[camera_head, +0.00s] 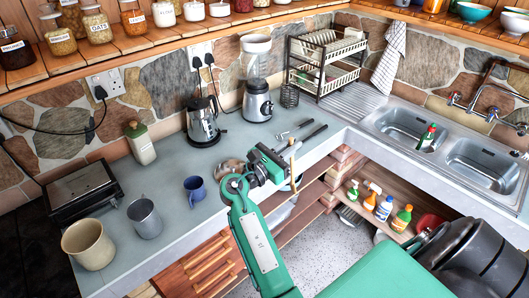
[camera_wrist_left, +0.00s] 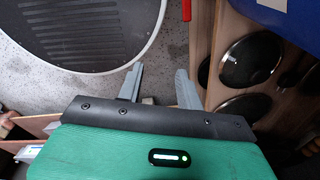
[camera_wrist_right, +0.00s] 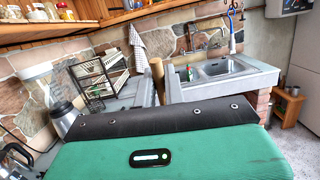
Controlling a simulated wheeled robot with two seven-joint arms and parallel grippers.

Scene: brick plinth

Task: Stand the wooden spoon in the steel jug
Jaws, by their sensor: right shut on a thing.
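The steel jug (camera_head: 146,219), a grey metal vessel with a side handle, stands upright on the counter at the left in the head view. My right gripper (camera_head: 288,158) is over the counter's front edge, well right of the jug. It is shut on the wooden spoon (camera_head: 293,150), whose pale handle sticks up between the fingers. In the right wrist view the handle end (camera_wrist_right: 157,73) rises between the fingertips; the spoon's lower part is hidden. My left gripper (camera_wrist_left: 158,86) shows only in the left wrist view, its fingers apart and empty, above the floor.
A blue mug (camera_head: 195,189) and a cream pot (camera_head: 88,245) stand either side of the jug. A toaster-like black appliance (camera_head: 82,190), a white bottle (camera_head: 140,143), a kettle (camera_head: 203,124) and a blender (camera_head: 257,100) line the back. Dark utensils (camera_head: 303,134) lie beyond my right gripper.

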